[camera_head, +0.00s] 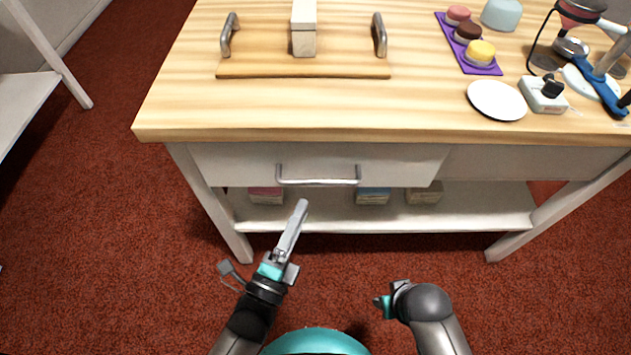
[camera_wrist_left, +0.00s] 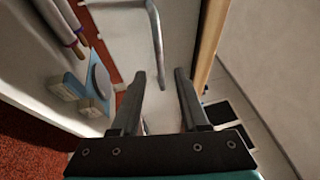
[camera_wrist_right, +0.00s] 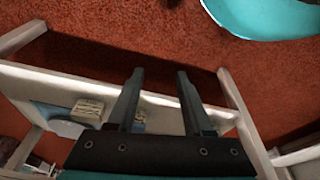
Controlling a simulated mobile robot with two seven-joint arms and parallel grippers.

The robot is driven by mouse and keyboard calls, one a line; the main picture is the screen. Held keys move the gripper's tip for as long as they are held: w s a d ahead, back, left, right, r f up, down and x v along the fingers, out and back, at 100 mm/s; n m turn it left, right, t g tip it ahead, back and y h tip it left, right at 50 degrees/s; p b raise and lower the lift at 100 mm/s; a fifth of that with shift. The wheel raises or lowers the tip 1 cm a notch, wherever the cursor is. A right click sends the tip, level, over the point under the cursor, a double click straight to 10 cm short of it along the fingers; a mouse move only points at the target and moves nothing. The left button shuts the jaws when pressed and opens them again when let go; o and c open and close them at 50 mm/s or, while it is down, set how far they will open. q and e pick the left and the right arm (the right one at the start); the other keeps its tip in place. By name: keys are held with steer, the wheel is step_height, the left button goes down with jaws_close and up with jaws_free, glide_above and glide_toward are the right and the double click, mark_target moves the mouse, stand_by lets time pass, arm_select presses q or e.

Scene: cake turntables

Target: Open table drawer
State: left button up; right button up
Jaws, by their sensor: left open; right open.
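The table drawer (camera_head: 405,162) is a pale front under the wooden tabletop, and it looks closed. Its grey metal bar handle (camera_head: 318,181) sticks out from the front. My left gripper (camera_head: 303,204) is just below and in front of the handle, left of its middle. In the left wrist view the handle (camera_wrist_left: 157,40) lines up between the open fingers (camera_wrist_left: 160,74), which look empty; contact cannot be told.
The wooden tabletop (camera_head: 430,100) holds a handled board (camera_head: 350,68), a purple tray (camera_head: 440,22) of small cakes, a white plate (camera_head: 497,100) and a switch box (camera_head: 543,95). A lower shelf (camera_head: 310,217) holds stacked items. Red carpet lies free in front.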

mark_target(315, 180)
arm_select(q)
steer(key=shift+b+x, duration=0.8)
steer(key=shift+x, duration=3.15)
arm_select(e)
steer(key=shift+t, duration=0.3)
steer(key=shift+w+a+r, duration=0.1)
steer(key=shift+w+r, duration=0.15)
steer(key=shift+r, duration=0.35)
steer(key=shift+w+d+r, duration=0.1)
steer(key=shift+w+r, duration=0.2)
steer(key=shift+r, duration=0.35)
steer(key=shift+w+a+r, duration=0.1)
steer(key=shift+w+r, duration=0.15)
steer(key=shift+r, duration=0.35)
arm_select(q)
jaws_close()
